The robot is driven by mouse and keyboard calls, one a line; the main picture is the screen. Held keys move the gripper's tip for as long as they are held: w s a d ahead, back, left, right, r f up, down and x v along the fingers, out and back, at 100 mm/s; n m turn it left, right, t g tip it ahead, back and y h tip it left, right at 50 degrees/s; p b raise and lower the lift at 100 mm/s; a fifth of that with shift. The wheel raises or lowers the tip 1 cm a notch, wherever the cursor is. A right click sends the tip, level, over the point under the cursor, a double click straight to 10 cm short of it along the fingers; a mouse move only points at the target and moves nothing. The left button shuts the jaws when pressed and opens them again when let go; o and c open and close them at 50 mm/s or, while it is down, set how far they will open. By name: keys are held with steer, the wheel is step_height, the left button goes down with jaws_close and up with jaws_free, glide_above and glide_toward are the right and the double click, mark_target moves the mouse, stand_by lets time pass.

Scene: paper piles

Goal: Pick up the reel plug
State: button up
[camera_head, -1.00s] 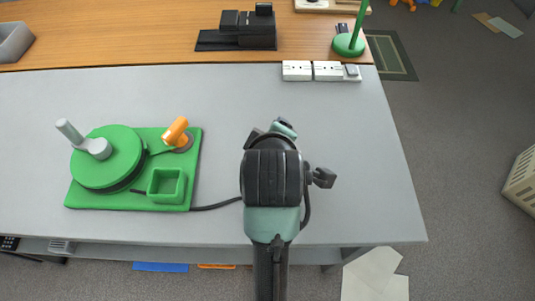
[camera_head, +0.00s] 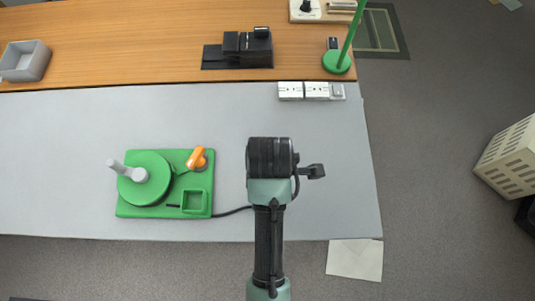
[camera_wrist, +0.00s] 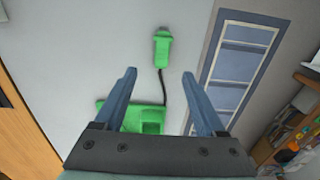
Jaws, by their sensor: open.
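The green reel plug (camera_wrist: 162,48) shows in the wrist view, beyond my fingertips, with a black cable (camera_wrist: 163,88) running from it to the green reel base (camera_wrist: 152,118). My gripper (camera_wrist: 158,73) is open, with nothing between its two blue-grey fingers; the plug appears roughly in line with the gap. In the head view, the reel base (camera_head: 207,172) lies on the grey table, with a round green drum (camera_head: 146,184), a grey crank handle, an orange part and a small square socket. Its cable runs right and goes behind my arm, which hides the plug and my fingers there.
White power sockets (camera_head: 303,91) lie along the back of the grey table (camera_head: 80,130). A wooden bench behind holds a black device (camera_head: 245,47), a grey bin (camera_head: 25,62) and a green stand (camera_head: 336,62). The tabletop around the reel is mostly clear.

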step_height(320, 180, down, 8)
steer(key=shift+s+r+b, duration=0.1)
steer(key=shift+r+b, duration=0.15)
steer(key=shift+b, duration=0.1)
steer(key=shift+s+a+f, duration=0.1)
steer(key=shift+s+f, duration=0.05)
steer(key=shift+f, duration=2.5)
jaws_close()
